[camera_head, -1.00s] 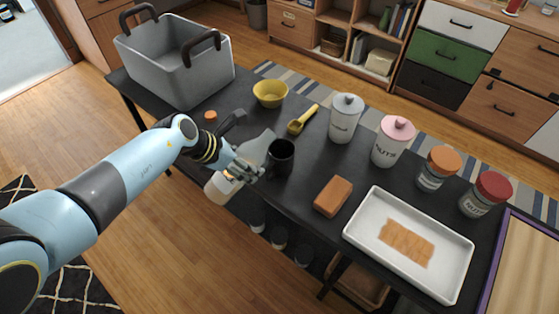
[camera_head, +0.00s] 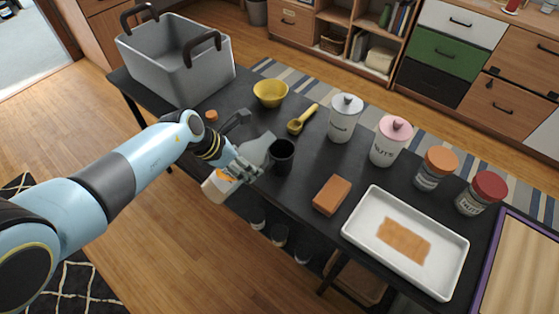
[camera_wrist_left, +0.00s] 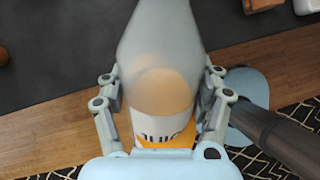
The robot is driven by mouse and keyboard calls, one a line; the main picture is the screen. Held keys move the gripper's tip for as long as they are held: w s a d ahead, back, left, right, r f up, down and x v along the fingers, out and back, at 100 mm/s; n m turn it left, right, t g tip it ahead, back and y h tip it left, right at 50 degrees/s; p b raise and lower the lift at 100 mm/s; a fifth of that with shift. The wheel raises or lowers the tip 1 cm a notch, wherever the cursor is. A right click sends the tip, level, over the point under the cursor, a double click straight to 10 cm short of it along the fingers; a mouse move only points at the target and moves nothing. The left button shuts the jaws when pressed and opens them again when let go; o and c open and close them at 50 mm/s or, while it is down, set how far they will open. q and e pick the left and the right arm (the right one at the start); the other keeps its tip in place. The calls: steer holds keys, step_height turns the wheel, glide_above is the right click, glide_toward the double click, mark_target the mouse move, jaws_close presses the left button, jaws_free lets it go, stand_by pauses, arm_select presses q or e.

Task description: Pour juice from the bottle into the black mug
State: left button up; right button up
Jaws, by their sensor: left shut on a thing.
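The juice bottle (camera_head: 217,187) is tilted, with its white and orange labelled end at lower left and its clear grey upper part toward the black mug (camera_head: 281,157). The mug stands upright near the table's front edge. My left gripper (camera_head: 243,170) is shut around the bottle, just left of the mug. In the left wrist view the bottle (camera_wrist_left: 160,45) is between both fingers (camera_wrist_left: 160,105), with orange juice showing inside above the label. I cannot tell whether any juice is leaving the bottle. My right gripper is not in view.
An orange cap (camera_head: 211,115), yellow bowl (camera_head: 270,93) and yellow scoop (camera_head: 302,119) lie behind the mug. A grey bin (camera_head: 180,65) stands at the table's left. To the right are a brown block (camera_head: 332,194), several jars and a white tray (camera_head: 360,238).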

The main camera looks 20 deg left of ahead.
arm_select(q)
steer(key=shift+r+p, duration=0.3)
steer(key=shift+p, duration=0.1)
steer(key=shift+g, duration=0.4)
steer(key=shift+a+r+y+p, duration=0.1)
steer(key=shift+r+y+p, duration=0.25)
steer(key=shift+p, duration=0.4)
steer(key=shift+s+f+g, duration=0.15)
steer(key=shift+g, duration=0.15)
steer(key=shift+a+r+g+y+p, duration=0.1)
steer(key=shift+r+g+y+p, duration=0.3)
steer(key=shift+y+p, duration=0.1)
stand_by(0.3)
steer(key=shift+a+f, duration=0.1)
stand_by(0.5)
